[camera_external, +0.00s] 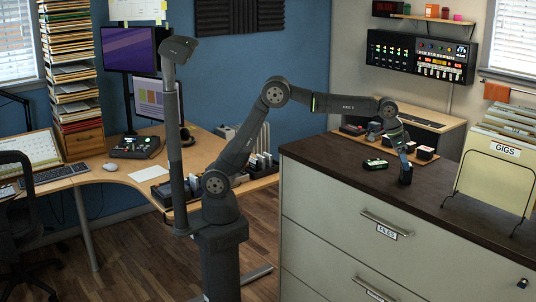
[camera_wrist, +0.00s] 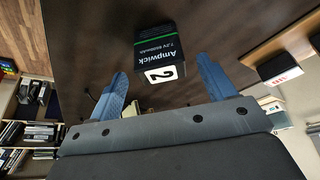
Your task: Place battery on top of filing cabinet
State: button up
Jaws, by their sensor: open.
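The wrist view shows a black battery (camera_wrist: 156,42) with a green line, white "Ampwick" lettering and a white end marked 2. It lies over the dark top of the filing cabinet, between and beyond my two blue fingertips, with a gap on each side. My gripper (camera_wrist: 163,72) is open.
A "GIGS" folder rack (camera_external: 495,175) stands at the right. The front of the cabinet top is clear.

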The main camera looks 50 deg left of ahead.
jog(key=v, duration=0.7)
jog(key=shift+r, duration=0.15)
jog(key=x, duration=1.2)
jog(key=shift+f, duration=0.25)
notch_tip(320, 180, up, 3)
jog(key=shift+s+f, duration=0.1)
jog(key=shift+f, duration=0.05)
jog(key=shift+r, duration=0.7)
